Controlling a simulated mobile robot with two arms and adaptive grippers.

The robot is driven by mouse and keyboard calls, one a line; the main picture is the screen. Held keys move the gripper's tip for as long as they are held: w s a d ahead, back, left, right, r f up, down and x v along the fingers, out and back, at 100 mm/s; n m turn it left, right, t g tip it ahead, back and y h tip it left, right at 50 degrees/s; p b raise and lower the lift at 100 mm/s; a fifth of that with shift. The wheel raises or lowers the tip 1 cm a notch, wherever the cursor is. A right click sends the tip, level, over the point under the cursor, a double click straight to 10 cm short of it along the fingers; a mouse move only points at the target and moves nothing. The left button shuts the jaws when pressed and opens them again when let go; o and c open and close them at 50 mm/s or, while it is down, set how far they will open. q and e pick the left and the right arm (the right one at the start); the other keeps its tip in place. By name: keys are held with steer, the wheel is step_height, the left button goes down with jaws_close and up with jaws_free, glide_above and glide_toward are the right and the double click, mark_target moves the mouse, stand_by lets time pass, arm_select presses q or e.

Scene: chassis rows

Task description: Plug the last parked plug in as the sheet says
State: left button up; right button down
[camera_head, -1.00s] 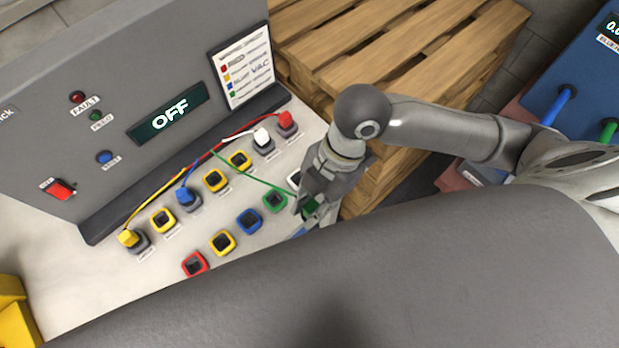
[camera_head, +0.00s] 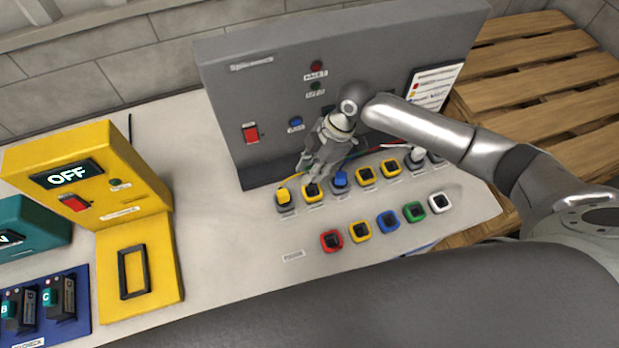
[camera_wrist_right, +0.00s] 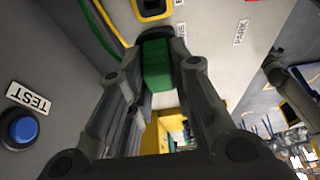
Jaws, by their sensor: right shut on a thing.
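My right gripper (camera_head: 311,178) is shut on a green plug (camera_wrist_right: 157,66), which shows between its fingers in the wrist view. The gripper points down over the left part of the back row, close to a yellow-rimmed socket (camera_head: 314,195). I cannot tell whether the plug touches it. A yellow plug (camera_head: 284,197) stands to its left and a blue plug (camera_head: 340,180) to its right. A white plug (camera_head: 417,156) sits farther right. My left gripper is out of view.
A front row has red (camera_head: 331,241), yellow (camera_head: 361,231), blue (camera_head: 388,221), green (camera_head: 414,211) and white (camera_head: 440,203) rimmed sockets, all empty. The upright grey panel (camera_head: 230,110) stands close behind the gripper. A yellow device (camera_head: 95,165) stands left; bare bench lies between.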

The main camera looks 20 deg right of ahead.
steer(key=shift+w+f, duration=0.1)
steer(key=shift+f, duration=0.1)
steer(key=shift+d+f+b, duration=0.1)
steer(key=shift+f+b, duration=0.1)
steer(key=shift+b, duration=0.15)
step_height(320, 180, down, 3)
steer(key=b, duration=0.3)
steer(key=shift+d+f, duration=0.1)
steer(key=shift+d, duration=0.05)
steer(key=shift+f+b, duration=0.4)
steer(key=shift+b, duration=0.1)
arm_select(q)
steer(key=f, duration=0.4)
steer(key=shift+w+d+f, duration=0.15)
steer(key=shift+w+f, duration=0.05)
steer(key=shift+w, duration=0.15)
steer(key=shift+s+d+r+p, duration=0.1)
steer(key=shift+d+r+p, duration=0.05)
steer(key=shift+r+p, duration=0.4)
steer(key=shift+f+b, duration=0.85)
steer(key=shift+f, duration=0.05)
arm_select(e)
steer(key=shift+f, duration=1.3)
steer(key=c, duration=1.2)
jaws_free()
